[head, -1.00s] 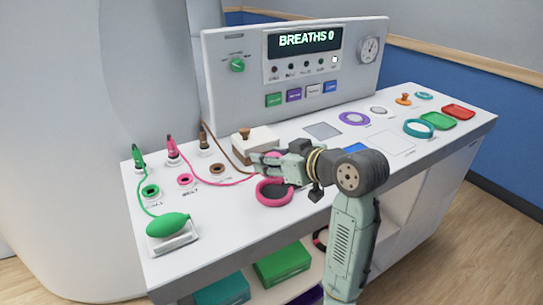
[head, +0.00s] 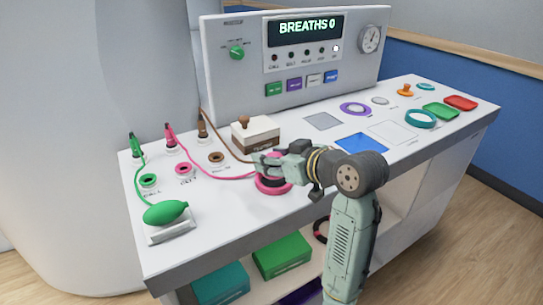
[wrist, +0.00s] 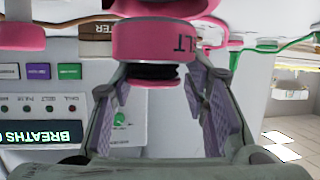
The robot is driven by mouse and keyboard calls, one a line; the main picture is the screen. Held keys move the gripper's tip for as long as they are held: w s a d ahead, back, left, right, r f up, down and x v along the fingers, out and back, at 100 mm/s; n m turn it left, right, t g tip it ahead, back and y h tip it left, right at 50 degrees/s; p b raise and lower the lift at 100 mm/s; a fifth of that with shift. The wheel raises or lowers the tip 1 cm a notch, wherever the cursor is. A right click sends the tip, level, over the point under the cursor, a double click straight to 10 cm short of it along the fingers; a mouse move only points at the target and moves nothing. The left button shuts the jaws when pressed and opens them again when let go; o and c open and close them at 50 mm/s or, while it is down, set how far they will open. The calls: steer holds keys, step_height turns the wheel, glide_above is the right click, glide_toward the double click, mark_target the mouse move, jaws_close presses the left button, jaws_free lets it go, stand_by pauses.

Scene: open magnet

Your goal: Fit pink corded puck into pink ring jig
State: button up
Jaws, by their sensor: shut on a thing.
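The pink corded puck (wrist: 155,42), with "LT" of a dark label showing, sits between the two fingers of my gripper (wrist: 160,85) in the wrist view. My gripper is shut on it. In the head view my gripper (head: 268,160) is just above the pink ring jig (head: 274,191) on the white table. My fingers hide part of the jig and most of the puck. The gap between puck and jig cannot be made out. A pink cord (head: 228,178) runs left from the puck to a pink plug (head: 170,140).
A white box with a brown knob (head: 255,135) stands just behind my gripper. The console (head: 300,65) rises at the back. A green bulb (head: 166,213) lies front left. A blue panel (head: 362,143) and several coloured rings and trays lie to the right.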

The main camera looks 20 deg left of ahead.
steer(key=shift+f+b, duration=1)
steer(key=shift+f, duration=0.5)
stand_by(0.3)
steer(key=o, duration=1.3)
steer(key=shift+o, duration=0.2)
